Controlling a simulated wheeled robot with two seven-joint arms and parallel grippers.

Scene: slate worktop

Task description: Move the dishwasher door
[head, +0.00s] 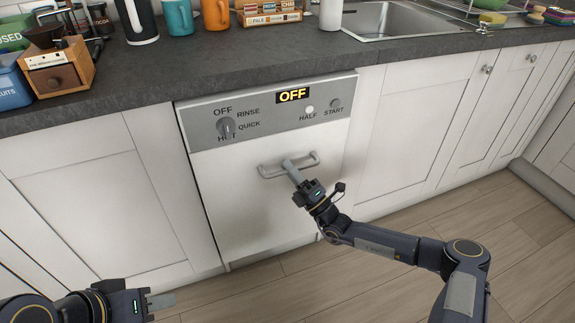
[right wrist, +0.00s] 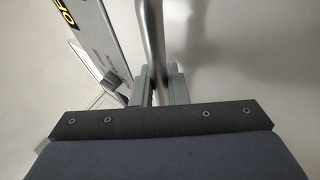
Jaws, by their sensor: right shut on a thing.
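The dishwasher door (head: 235,205) is a white panel under the worktop and looks upright and closed. Its grey control strip (head: 200,113) shows a lit OFF display (head: 292,95). A grey bar handle (head: 272,171) is mounted on the upper part of the door. My right gripper (head: 290,167) is shut on the handle near its middle. In the right wrist view the handle bar (right wrist: 152,35) runs between the two fingers (right wrist: 158,88). My left gripper (head: 162,301) is low at the bottom left, away from the door, touching nothing visible; its finger gap is unclear.
White cabinets flank the dishwasher, one on the left (head: 90,195) and one on the right (head: 415,130). The slate worktop (head: 225,68) above holds mugs, a wooden grinder (head: 58,75) and a sink (head: 390,20). The wood floor (head: 330,285) in front looks clear apart from my arms.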

